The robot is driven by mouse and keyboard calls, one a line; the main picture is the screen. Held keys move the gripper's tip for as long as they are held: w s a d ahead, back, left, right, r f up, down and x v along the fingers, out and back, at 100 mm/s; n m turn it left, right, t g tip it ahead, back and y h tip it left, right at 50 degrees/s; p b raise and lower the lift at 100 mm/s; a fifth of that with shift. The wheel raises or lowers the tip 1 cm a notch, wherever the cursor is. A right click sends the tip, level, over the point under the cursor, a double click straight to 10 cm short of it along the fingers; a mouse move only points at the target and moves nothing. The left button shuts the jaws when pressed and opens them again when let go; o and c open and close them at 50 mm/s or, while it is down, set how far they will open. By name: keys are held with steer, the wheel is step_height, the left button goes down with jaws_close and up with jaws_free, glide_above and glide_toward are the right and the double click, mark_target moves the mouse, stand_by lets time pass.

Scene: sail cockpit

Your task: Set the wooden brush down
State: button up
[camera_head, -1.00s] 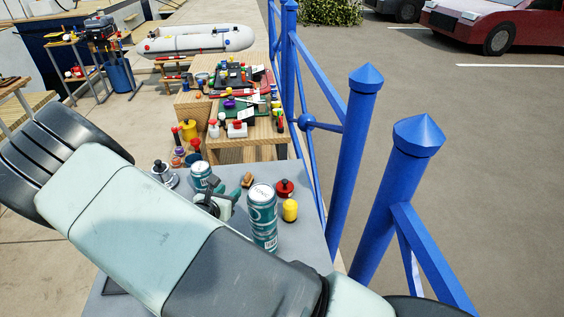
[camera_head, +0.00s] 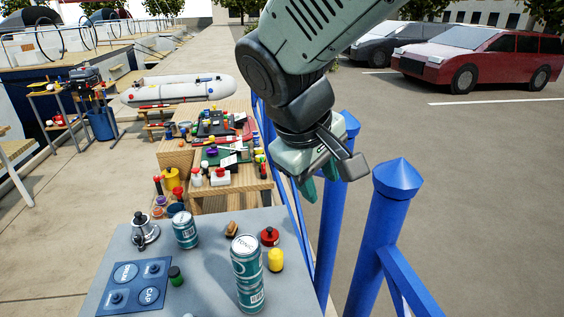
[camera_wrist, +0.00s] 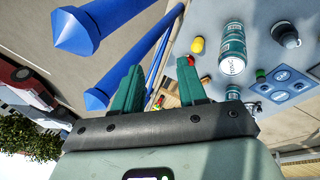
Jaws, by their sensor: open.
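The wooden brush (camera_head: 231,229) is a small brown piece on the grey table (camera_head: 205,270), behind the tall tonic can (camera_head: 248,275) and right of the shorter can (camera_head: 185,230). It appears to rest on the tabletop, apart from both cans. My gripper (camera_head: 308,188) is raised above the blue railing, right of the table and well away from the brush. In the wrist view, my gripper (camera_wrist: 160,75) has its two green fingers spread with nothing between them. I cannot make out the brush clearly in the wrist view.
A red-topped item (camera_head: 269,237) and a yellow one (camera_head: 276,260) stand near the table's right edge. A blue panel (camera_head: 138,284), a green-capped item (camera_head: 176,276) and a silver pot (camera_head: 144,231) are on the left. Blue railing posts (camera_head: 385,235) line the right side.

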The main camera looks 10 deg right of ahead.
steer(key=s+a+r+m+t+y, duration=0.2)
steer(key=s+r+m, duration=0.3)
steer(key=s, duration=0.5)
steer(key=shift+s+a+y, duration=0.35)
steer(key=shift+s+y, duration=0.05)
steer(key=shift+y, duration=0.5)
